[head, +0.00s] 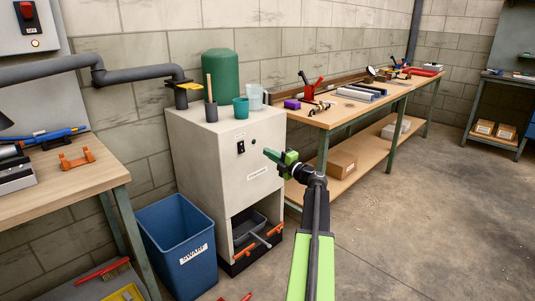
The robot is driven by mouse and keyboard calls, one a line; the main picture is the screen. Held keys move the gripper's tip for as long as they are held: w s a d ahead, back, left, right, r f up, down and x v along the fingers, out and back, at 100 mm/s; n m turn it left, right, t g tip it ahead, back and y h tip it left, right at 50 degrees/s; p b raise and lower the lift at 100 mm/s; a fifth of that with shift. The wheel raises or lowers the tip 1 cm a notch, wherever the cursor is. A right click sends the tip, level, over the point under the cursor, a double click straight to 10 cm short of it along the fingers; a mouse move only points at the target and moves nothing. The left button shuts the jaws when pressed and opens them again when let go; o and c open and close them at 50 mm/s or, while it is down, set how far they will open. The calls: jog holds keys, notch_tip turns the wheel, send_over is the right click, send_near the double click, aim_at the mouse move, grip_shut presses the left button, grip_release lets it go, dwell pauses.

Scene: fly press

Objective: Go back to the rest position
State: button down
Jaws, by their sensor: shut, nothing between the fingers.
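My arm reaches up from the bottom of the head view, with a black and green link. My gripper (271,154) is at its end, pointing left, with green fingers that are shut and empty. It shows in front of the right part of a pale grey cabinet (215,160). I cannot tell how far apart the fingers and the cabinet front are.
A green cylinder (220,75), a grey pot (211,111) and teal cup (241,108) stand on the cabinet. A blue swarf bin (178,245) stands left, beside a wooden bench (75,190). A long workbench (345,117) runs right. Floor (420,220) at right is clear.

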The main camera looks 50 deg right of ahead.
jog(key=w+a+m+g+h, duration=0.3)
jog(key=w+a+m+h, duration=0.6)
jog(key=w+m, duration=0.25)
jog(key=a+f+m+g+y, duration=0.2)
jog(key=a+f+m+g, duration=0.5)
jog(key=a+f, duration=0.8)
jog(key=s+a+f+g+y, duration=0.2)
jog(key=s+a+f, duration=0.15)
jog(key=a, duration=0.65)
jog(key=s+a+f+g+y, duration=0.2)
jog(key=a+f, duration=0.3)
jog(key=a, duration=0.4)
jog(key=s+a+f+n+g+y, duration=0.1)
jog(key=s+a+f+g+y, duration=0.15)
jog(key=s+a, duration=0.55)
jog(key=s+a+f+g+y, duration=0.1)
jog(key=s+a+g+y, duration=0.3)
jog(key=a, duration=0.8)
notch_tip(320, 180, up, 30)
jog(key=d+t+h+p, duration=0.1)
jog(key=h+p, duration=0.1)
jog(key=p, duration=2.8)
jog(key=shift+r, duration=0.15)
